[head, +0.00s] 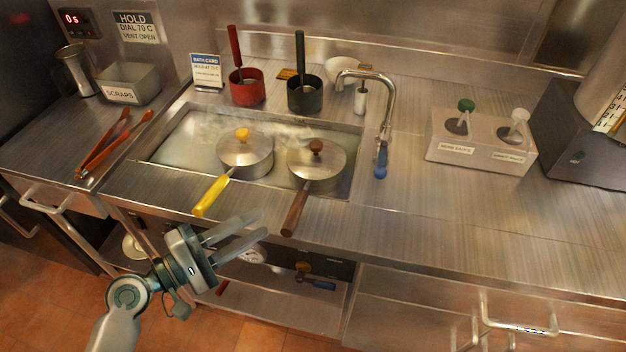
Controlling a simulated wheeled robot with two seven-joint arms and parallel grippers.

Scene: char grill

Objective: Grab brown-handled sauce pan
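The brown-handled sauce pan (317,166) sits lidded in the steaming sunken bath, to the right. Its brown handle (294,213) points toward me and reaches over the counter's front edge. A yellow-handled sauce pan (245,157) sits beside it on the left, its handle (210,196) also pointing toward me. My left gripper (251,228) is in front of the counter, left of the brown handle and apart from it. Its two fingers are spread with a gap between them and nothing in it. My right gripper is not in view.
A tap (384,112) with a blue nozzle stands right of the bath. Red (246,88) and black (305,95) long-handled pots stand behind. Orange tongs (113,143) lie at left; a sauce holder (479,142) stands at right. The front right counter is clear.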

